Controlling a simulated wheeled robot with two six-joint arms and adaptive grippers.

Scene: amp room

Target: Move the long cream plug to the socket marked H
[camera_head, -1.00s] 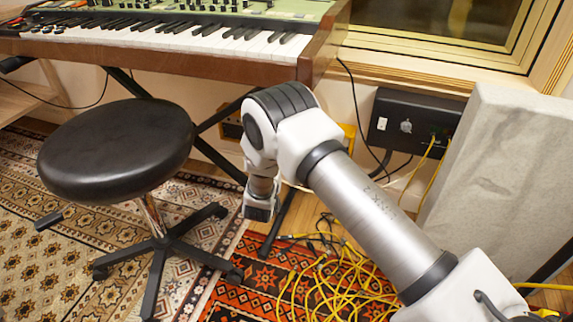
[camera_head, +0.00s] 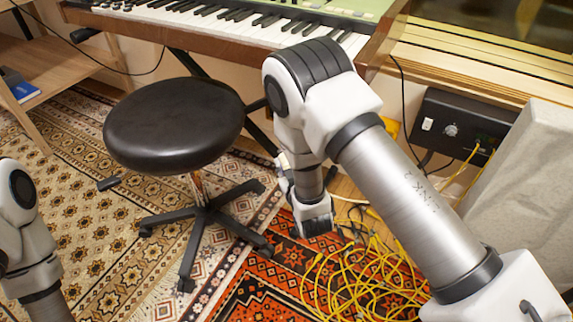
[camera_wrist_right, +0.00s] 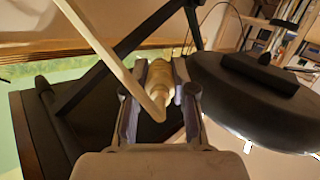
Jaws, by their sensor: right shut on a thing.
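My right gripper (camera_wrist_right: 160,75) is shut on the long cream plug (camera_wrist_right: 158,88), which lies lengthwise between its two fingers in the right wrist view. A pale cream strip (camera_wrist_right: 108,55) runs from the upper left down to the plug's near end; it looks like its cord. In the head view the right wrist (camera_head: 313,215) hangs low between the stool and the wall, and the plug is hidden there. No socket marking H can be read. My left arm (camera_head: 25,230) shows at the left edge, with its gripper out of view.
A black stool (camera_head: 175,122) stands left of the right wrist. Tangled yellow cables (camera_head: 365,275) lie on the red rug. A black wall box (camera_head: 455,128) with a knob and yellow leads is at right, beside a grey panel (camera_head: 520,190). The keyboard (camera_head: 240,30) is above.

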